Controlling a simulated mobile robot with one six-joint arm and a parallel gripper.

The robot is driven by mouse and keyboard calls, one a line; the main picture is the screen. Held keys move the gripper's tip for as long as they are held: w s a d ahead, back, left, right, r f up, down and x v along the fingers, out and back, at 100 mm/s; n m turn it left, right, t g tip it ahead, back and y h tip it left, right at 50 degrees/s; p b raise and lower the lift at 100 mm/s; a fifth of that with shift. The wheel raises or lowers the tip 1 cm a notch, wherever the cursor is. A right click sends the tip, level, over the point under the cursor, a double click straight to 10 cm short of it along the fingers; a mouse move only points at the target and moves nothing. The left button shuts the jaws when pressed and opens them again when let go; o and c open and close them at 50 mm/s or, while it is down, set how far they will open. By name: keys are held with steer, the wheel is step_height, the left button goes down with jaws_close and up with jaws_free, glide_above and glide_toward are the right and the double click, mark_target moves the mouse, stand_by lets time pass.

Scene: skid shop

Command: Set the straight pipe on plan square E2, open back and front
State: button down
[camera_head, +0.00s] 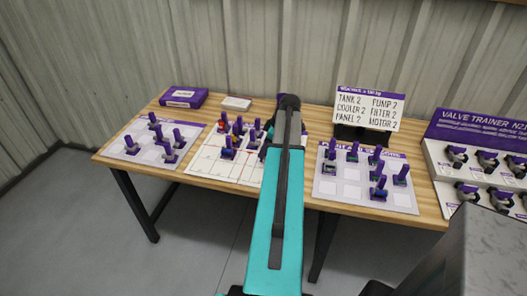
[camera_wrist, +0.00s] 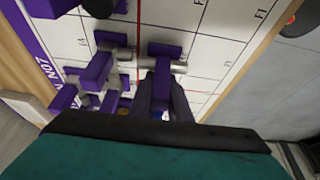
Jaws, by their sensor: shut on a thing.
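In the wrist view my gripper (camera_wrist: 165,88) is shut on a purple grip (camera_wrist: 160,97), apparently the handle of the straight pipe. A silver pipe length (camera_wrist: 180,68) shows just beyond the fingers, and I cannot tell whether it belongs to the held piece. The white plan board (camera_head: 205,162) with red and black grid lines lies on the table, and its squares also show in the wrist view (camera_wrist: 215,47). Square E2 is not clearly readable. In the head view my arm hides most of the gripper and the board's right part.
Several purple-handled pieces stand on the plan board, some close beside my gripper (camera_wrist: 110,40). A parts tray (camera_head: 130,150) lies left, another (camera_head: 350,190) right. A sign (camera_head: 370,105), a purple box (camera_head: 183,97) and a valve trainer (camera_head: 480,130) stand on the wooden table.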

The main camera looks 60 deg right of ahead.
steer(key=shift+f+b, duration=0.45)
steer(key=shift+f, duration=0.25)
stand_by(0.9)
steer(key=c, duration=1.6)
jaws_free()
steer(key=shift+o, duration=0.2)
steer(key=shift+w+r+p, duration=0.1)
steer(key=shift+r+p, duration=0.2)
steer(key=shift+r, duration=0.4)
step_height(320, 180, up, 7)
steer(key=p, duration=0.3)
